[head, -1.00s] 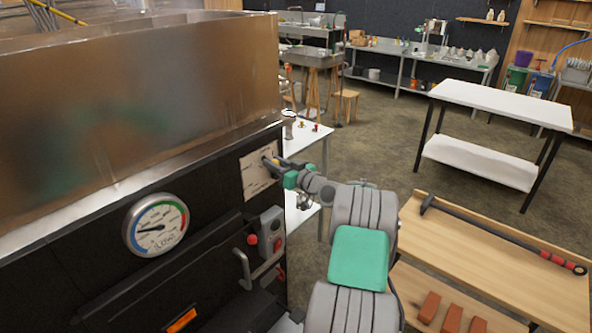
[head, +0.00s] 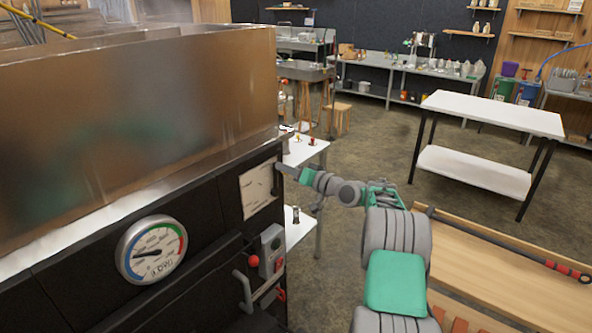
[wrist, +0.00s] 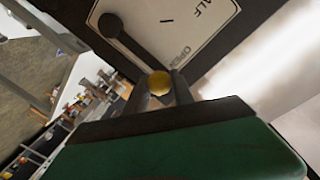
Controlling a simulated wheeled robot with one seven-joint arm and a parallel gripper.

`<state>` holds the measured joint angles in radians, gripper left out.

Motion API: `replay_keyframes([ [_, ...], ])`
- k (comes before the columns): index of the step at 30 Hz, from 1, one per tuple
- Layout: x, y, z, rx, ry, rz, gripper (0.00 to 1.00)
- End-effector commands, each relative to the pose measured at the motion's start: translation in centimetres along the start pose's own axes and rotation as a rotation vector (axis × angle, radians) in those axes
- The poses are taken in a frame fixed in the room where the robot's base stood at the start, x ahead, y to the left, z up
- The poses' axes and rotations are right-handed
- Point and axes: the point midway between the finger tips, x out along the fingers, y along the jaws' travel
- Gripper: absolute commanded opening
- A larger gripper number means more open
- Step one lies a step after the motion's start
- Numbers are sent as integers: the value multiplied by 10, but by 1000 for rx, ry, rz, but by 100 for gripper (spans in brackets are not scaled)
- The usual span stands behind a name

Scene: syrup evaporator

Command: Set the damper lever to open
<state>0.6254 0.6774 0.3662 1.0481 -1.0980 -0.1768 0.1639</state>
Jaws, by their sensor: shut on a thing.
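The damper plate (head: 257,190) is a pale panel on the dark evaporator front, with printed marks. In the wrist view the plate (wrist: 185,25) shows the words HALF and OPEN. The dark damper lever (wrist: 128,44) runs from a round pivot to a brass knob (wrist: 158,84), lying close beside the word OPEN. My gripper (head: 279,168) is at the plate's upper right edge. In the wrist view my gripper (wrist: 160,78) is shut on the knob, one finger on each side. The lever is hard to make out in the head view.
A round gauge (head: 151,250) and a grey control box (head: 271,249) with a red button sit on the evaporator front, below the plate. A wooden bench (head: 500,270) stands at the right. A white table (head: 493,112) is farther back, with open floor between.

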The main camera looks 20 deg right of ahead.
Motion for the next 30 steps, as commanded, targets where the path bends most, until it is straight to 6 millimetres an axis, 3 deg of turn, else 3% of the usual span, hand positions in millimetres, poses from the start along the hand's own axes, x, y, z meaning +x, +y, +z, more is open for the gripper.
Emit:
replay_keyframes([
  [9,0,0,-2,-1,3,0,0],
  [10,0,0,-2,-1,4,1,31],
  [17,-2,1,-2,0,4,2,50],
  [26,-6,3,-3,1,5,2,51],
  [30,-28,4,-2,0,7,4,51],
])
